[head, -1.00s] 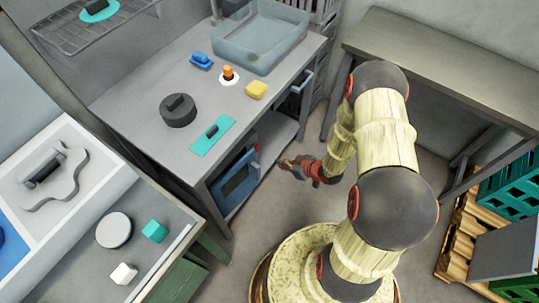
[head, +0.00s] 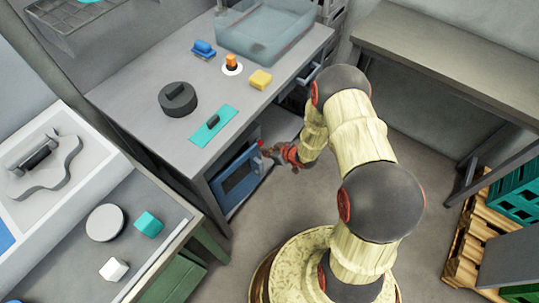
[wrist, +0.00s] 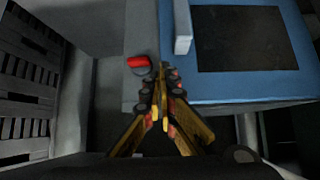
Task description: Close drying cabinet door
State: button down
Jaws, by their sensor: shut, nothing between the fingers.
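The drying cabinet door (head: 232,184) is a blue panel with a dark window, under the grey workbench in the head view. In the wrist view the blue door (wrist: 238,83) fills the upper right, with its dark window and a pale upright handle (wrist: 182,28) at its left edge. My gripper (head: 267,153) is at the door's right side in the head view. In the wrist view my gripper (wrist: 162,74) is shut and empty, its tips just below the handle. I cannot tell whether it touches the door, or whether the door is flush.
A red button (wrist: 138,62) sits on the grey surface left of the handle. The workbench (head: 130,95) overhangs the cabinet and carries a dark round reel, a teal plate and a clear bin (head: 268,32). Another bench (head: 440,60) stands at the right. Floor between is clear.

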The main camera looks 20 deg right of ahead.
dwell(0.3)
jog(key=shift+n+g+y, duration=0.4)
jog(key=shift+n+y, duration=0.3)
jog(key=shift+n, duration=0.2)
jog(key=shift+w+a+r+p, duration=0.1)
jog(key=shift+w+a+p, duration=0.2)
jog(key=shift+w, duration=0.4)
jog(key=shift+w+a+p, duration=0.3)
jog(key=shift+w, duration=0.35)
jog(key=shift+w+a+r+p, duration=0.1)
jog(key=shift+w+a+p, duration=0.2)
jog(key=shift+w, duration=0.4)
